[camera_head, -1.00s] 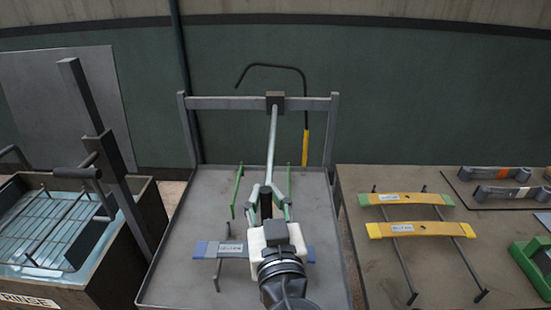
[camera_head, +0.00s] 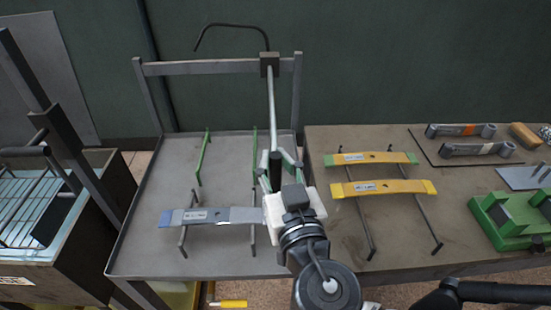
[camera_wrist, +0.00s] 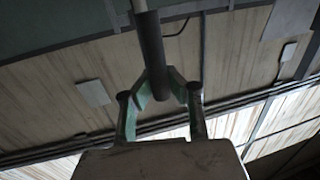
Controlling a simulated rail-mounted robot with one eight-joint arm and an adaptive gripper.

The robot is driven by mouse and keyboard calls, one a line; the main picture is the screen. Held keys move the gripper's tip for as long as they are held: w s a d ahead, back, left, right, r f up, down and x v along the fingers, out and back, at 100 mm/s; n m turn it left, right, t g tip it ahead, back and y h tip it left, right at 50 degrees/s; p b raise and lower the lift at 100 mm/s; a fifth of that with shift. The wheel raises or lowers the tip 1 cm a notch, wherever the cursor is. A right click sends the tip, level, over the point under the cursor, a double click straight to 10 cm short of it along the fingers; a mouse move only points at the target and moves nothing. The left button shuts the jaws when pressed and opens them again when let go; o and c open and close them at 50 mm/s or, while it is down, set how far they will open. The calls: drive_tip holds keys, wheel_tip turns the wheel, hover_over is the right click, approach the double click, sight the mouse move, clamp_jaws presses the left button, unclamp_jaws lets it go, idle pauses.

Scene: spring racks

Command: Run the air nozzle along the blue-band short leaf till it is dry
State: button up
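The blue-band short leaf (camera_head: 205,216) is a grey strip with a blue left end and a white label. It lies crosswise on two dark bars in the metal tray (camera_head: 140,255). My gripper (camera_head: 277,168) is over the leaf's right end and hides it. My gripper is shut on the dark grip of the air nozzle (camera_head: 271,105), whose pale tube runs up to a block on the rear crossbar. In the wrist view the fingers close around the dark grip (camera_wrist: 153,50). The nozzle's outlet and any water on the leaf cannot be made out.
Two yellow leaves (camera_head: 385,188) lie on bars on the right table. Grey parts (camera_head: 480,148) and a green fixture (camera_head: 505,220) stand farther right. The rinse tank (camera_head: 60,255) with a wire rack is at left.

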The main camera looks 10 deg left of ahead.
drive_tip(key=o, duration=0.6)
drive_tip(key=shift+r, duration=0.1)
drive_tip(key=shift+r, duration=4.9)
drive_tip(key=shift+c, duration=0.4)
